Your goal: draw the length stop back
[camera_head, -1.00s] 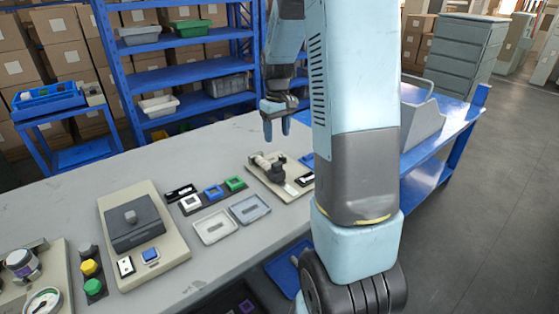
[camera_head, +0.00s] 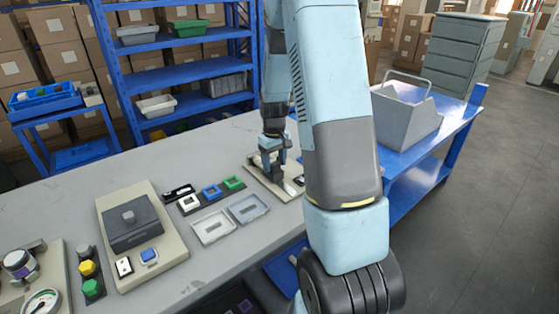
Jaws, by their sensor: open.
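My gripper (camera_head: 273,163) is open and points down over the small beige device (camera_head: 258,177) near the far edge of the grey table. Its fingers are low over the dark upright part in the middle of the base. Whether they touch it or stand around it is too small to tell. I cannot make out the length stop for certain; the fingers and my arm cover much of the device. The right end of the base, with a small pale plate (camera_head: 299,181), shows beside my arm.
Two shallow grey trays (camera_head: 213,227) and a dark strip with white, blue and green frames (camera_head: 211,192) lie left of the device. A beige machine with a dark lid (camera_head: 134,231) stands further left. A grey bin (camera_head: 408,118) stands at the right behind my arm.

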